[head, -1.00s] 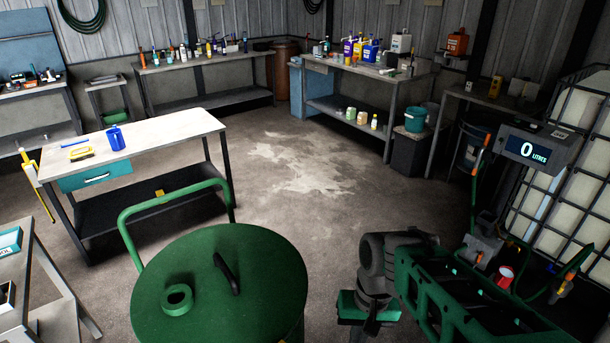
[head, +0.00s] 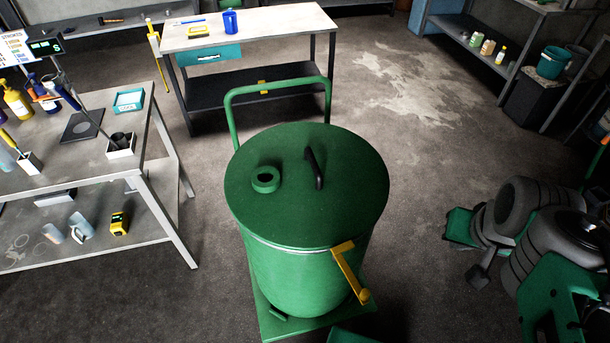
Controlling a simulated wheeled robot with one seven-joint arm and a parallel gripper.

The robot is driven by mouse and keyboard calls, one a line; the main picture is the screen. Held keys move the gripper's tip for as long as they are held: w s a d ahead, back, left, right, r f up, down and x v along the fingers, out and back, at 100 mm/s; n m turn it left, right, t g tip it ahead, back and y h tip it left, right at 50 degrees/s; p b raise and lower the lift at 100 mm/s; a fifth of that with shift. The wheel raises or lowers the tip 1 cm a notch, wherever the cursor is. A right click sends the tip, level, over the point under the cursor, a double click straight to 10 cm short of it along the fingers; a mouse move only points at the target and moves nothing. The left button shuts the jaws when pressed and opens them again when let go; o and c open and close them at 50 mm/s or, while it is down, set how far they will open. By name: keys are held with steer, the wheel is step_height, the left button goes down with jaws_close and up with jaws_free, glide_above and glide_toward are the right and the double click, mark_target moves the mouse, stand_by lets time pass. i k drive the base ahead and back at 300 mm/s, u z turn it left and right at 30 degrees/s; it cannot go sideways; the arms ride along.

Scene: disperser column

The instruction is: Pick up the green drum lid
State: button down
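The green drum lid (head: 290,205) lies flat on top of the green drum (head: 300,275) in the middle of the head view. A black bar handle (head: 315,168) stands on the lid's right part. A round green collar with a dark hole (head: 265,179) is on its left part. My folded arm is at the right edge, apart from the drum and lid. What seems to be my gripper (head: 468,245) is at the arm's left end, right of the drum. Its fingers cannot be made out clearly.
The drum stands on a green trolley with a tall hoop handle (head: 278,84) behind it. A yellow lever (head: 350,272) sticks out at the drum's front right. A grey shelf table (head: 90,160) is at left, a workbench (head: 255,24) behind. Floor between drum and arm is clear.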

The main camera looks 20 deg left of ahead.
mark_target(302, 186)
steer(key=u, duration=0.55)
steer(key=k, duration=1.3)
steer(key=u, duration=1.3)
steer(key=i, duration=0.7)
steer(key=u, duration=0.45)
steer(key=i, duration=1.15)
steer(key=z, duration=0.7)
